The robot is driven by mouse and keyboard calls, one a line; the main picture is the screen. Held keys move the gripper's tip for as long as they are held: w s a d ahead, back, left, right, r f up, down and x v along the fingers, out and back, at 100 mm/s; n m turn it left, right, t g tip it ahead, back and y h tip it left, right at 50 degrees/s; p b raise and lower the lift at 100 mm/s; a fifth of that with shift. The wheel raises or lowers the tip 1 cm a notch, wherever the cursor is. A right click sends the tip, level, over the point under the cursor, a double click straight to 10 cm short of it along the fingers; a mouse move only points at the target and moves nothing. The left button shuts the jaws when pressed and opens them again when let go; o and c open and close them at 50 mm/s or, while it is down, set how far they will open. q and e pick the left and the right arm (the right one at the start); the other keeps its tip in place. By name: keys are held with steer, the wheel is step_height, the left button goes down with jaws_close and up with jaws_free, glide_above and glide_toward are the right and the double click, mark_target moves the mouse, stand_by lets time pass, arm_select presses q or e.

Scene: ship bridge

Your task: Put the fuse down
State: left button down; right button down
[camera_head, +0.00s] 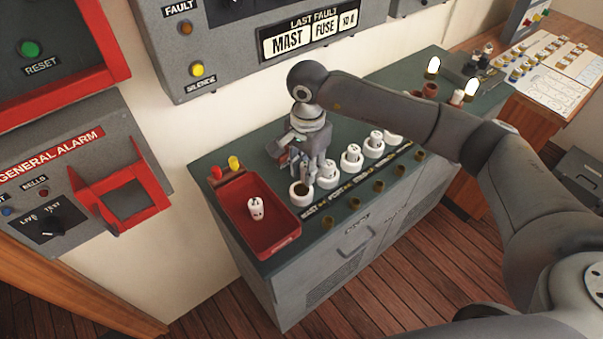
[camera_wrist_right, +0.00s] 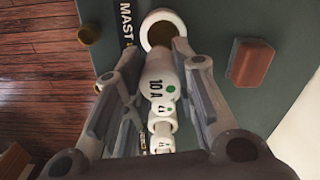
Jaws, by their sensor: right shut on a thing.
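My right gripper (camera_head: 316,168) is over the bench, low beside the row of white fuse holders. It also shows in the right wrist view (camera_wrist_right: 160,85), shut on a white fuse (camera_wrist_right: 158,72) marked 10 A with a green dot. In the head view its fingers mostly hide that fuse. An empty white holder (camera_head: 301,194) with a dark opening is at the near left end of the row; it shows just beyond the held fuse in the right wrist view (camera_wrist_right: 162,30). Whether the fuse touches it I cannot tell. My left gripper is out of view.
A red tray (camera_head: 235,222) with another white fuse (camera_head: 256,209) lies left of the holders. Several filled holders (camera_head: 351,160) run rightward. A brownish block (camera_wrist_right: 252,62) lies beside the gripper. Red and yellow pieces (camera_head: 234,162) stand behind the tray. Lit lamps (camera_head: 470,88) stand farther right.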

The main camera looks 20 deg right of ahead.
mark_target(302, 180)
steer(key=shift+a+f, duration=0.4)
steer(key=shift+f, duration=0.05)
steer(key=f+p, duration=0.2)
steer(key=f, duration=0.1)
steer(key=shift+a+p, duration=0.25)
steer(key=shift+p, duration=0.15)
steer(key=shift+f, duration=0.35)
steer(key=shift+f+b, duration=0.3)
steer(key=shift+b, duration=0.2)
steer(key=c, duration=1.2)
jaws_free()
